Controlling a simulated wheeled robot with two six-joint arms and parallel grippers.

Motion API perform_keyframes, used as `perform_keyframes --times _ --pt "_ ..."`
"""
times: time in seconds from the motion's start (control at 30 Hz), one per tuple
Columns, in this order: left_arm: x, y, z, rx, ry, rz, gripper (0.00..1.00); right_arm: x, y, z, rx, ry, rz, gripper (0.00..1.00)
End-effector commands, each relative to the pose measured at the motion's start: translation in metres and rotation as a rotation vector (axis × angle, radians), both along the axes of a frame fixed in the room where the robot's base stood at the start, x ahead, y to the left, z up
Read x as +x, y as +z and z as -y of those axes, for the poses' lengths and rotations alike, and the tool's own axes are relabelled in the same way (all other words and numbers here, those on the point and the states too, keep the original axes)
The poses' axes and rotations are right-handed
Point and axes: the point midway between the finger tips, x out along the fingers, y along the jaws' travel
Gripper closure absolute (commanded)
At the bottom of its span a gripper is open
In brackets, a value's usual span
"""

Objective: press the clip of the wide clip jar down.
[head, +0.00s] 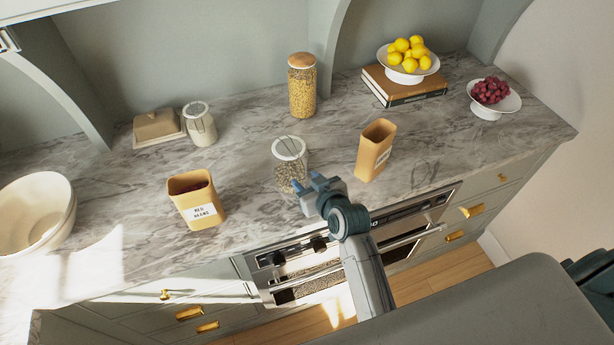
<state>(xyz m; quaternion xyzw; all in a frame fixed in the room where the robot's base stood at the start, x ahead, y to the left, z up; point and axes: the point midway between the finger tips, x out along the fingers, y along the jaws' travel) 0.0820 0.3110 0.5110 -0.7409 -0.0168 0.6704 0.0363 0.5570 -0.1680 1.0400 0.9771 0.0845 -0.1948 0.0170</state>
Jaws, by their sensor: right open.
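A clip jar with a white round lid and a wire clip (289,160) stands upright near the front of the marble counter, with small pale pieces inside; I take it as the wide one. My right gripper (305,181) is open and empty, at the jar's front right side, below lid height in the picture. Its fingertips overlap the jar's lower right edge, and I cannot tell whether they touch it. The gripper hides part of the jar's base. Whether the clip is up or down is too small to tell. My left gripper is not in view.
A second, paler clip jar (201,128) stands behind left by a butter dish (158,128). Yellow canisters flank the front jar, at left (196,202) and right (375,150). A tall cork-topped jar (302,88) stands behind. The counter around the front jar is clear.

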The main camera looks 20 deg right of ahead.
Motion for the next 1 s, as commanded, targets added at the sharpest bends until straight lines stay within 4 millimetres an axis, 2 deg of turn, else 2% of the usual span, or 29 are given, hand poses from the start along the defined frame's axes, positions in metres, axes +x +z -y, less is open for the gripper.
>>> perform_keyframes --times 0.37,0.6,0.77,1.0 --pt "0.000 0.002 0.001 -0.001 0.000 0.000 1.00 0.005 -0.003 -0.001 0.000 0.000 0.001 0.58" --pt "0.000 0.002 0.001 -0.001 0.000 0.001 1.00 0.005 -0.003 -0.001 0.000 0.000 0.000 1.00" --pt "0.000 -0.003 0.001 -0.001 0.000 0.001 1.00 0.005 -0.005 -0.001 0.002 0.000 0.009 1.00" --pt "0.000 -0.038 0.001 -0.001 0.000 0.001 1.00 0.008 -0.017 -0.002 0.020 0.001 0.109 1.00"
